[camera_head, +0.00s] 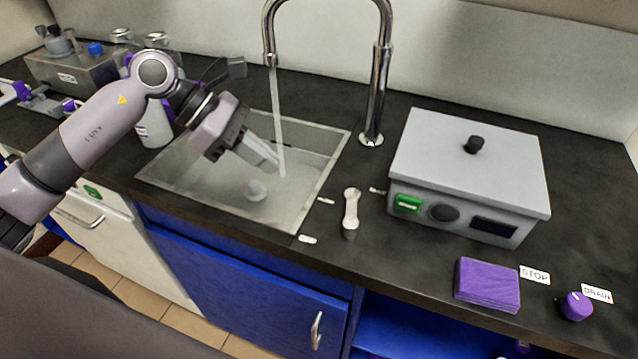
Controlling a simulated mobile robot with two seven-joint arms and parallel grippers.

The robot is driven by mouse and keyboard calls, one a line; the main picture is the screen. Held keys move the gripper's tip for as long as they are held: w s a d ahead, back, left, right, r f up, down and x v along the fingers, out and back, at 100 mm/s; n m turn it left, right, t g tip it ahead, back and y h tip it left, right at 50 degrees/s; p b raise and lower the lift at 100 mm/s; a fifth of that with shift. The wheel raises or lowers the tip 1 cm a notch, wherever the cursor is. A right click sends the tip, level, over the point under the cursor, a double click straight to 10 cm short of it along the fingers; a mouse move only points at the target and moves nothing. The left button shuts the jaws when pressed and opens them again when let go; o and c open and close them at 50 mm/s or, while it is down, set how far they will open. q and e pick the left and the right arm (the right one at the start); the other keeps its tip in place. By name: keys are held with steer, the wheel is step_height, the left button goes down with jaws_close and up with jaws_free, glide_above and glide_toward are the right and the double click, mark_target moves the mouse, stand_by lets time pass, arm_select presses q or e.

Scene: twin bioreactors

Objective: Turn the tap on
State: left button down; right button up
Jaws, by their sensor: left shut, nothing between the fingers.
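The chrome tap (377,80) rises behind the right side of the sink and arches over it. A stream of water (277,120) runs from its spout into the sink (320,128). A pale lever handle (351,208) stands on the counter just right of the sink, with small white labels (308,239) near it. My left gripper (264,158) is over the sink, just left of the stream, shut and empty, its fingers pointing down and right. It is apart from the lever. My right gripper is not in view.
A grey lidded box (468,165) with a green switch stands right of the lever. A purple pad (487,285) and a purple knob (576,306) sit at the front right. A white bottle (153,128) and grey equipment (75,72) stand left of the sink.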

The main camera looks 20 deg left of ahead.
mark_target(351, 214)
arm_select(q)
steer(key=p+x, duration=0.1)
steer(key=x, duration=0.7)
steer(key=shift+d+f, duration=0.2)
steer(key=shift+d, duration=0.2)
steer(key=d, duration=0.1)
steer(key=d+p, duration=0.1)
steer(key=d, duration=0.1)
steer(key=shift+w+f, duration=0.25)
steer(key=shift+w, duration=0.15)
steer(key=shift+w+d, duration=0.15)
steer(key=shift+d, duration=0.4)
steer(key=shift+f, duration=0.1)
